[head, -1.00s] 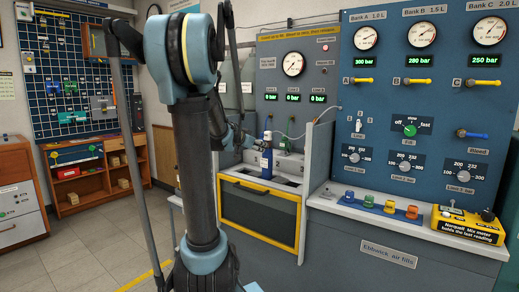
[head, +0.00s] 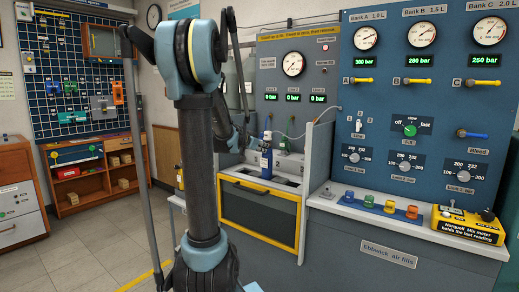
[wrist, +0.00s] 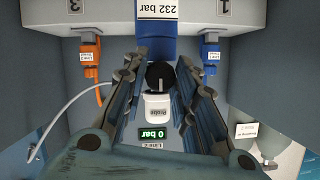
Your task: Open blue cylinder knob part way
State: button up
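The blue cylinder (head: 266,161) stands upright in the bench bay in the head view. In the wrist view its blue body (wrist: 156,45) is at the top, with a label reading 232 bar. A round black knob (wrist: 159,75) sits below that label, in front of a white lettered block (wrist: 157,106). My gripper (wrist: 158,73) is open, with one finger to the left of the knob and one to the right. Gaps show between the fingers and the knob.
A green 0 bar display (wrist: 154,134) lies below the white block. Orange (wrist: 91,57) and blue (wrist: 211,57) connectors flank the fingers, and a pale hose (wrist: 62,90) curves at left. A bay side wall (head: 318,155) stands right of the cylinder. The yellow-framed drawer (head: 258,208) is below.

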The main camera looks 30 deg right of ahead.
jog(key=shift+w, duration=0.1)
jog(key=shift+c, duration=0.2)
jog(key=shift+w+a+n+g+h, duration=0.1)
jog(key=shift+n+g+h, duration=0.25)
jog(key=shift+n+g, duration=0.55)
jog(key=shift+w+n+g+h, duration=0.1)
jog(key=shift+n+g+h, duration=0.35)
jog(key=shift+n, duration=0.75)
jog(key=o, duration=1.1)
jog(key=shift+s, duration=0.1)
jog(key=v, duration=1.2)
jog(key=shift+r, duration=0.1)
